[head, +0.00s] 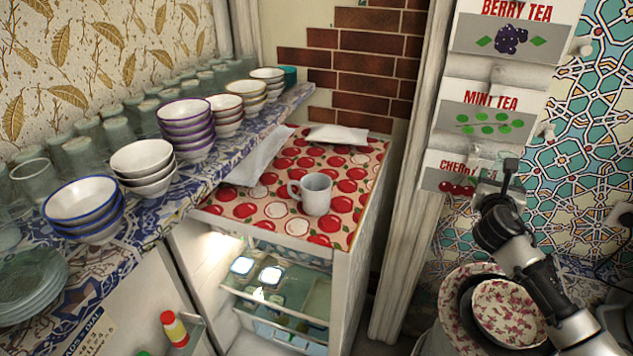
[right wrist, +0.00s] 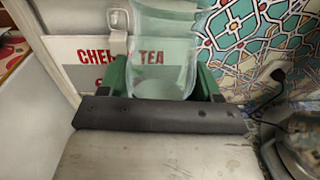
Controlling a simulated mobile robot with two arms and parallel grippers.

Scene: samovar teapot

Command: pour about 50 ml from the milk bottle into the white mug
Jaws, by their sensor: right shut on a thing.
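The white mug (head: 316,194) stands upright on the apple-patterned cloth on top of the open fridge, in the middle of the head view. My right gripper (head: 497,192) is right of the mug and well apart from it, in front of the cherry tea panel. In the right wrist view my right gripper (right wrist: 163,82) has its green fingers shut on a clear, see-through container (right wrist: 165,52). I cannot tell whether this is the milk bottle, and I see no milk in it. My left gripper is not in view.
A blue-patterned shelf (head: 225,160) at left carries stacked bowls (head: 185,125) and glasses. The cloth (head: 270,210) has free room around the mug. The open fridge (head: 290,300) holds several items. A post (head: 408,170) stands between mug and tea panels. A flowered bowl (head: 505,308) sits below my right arm.

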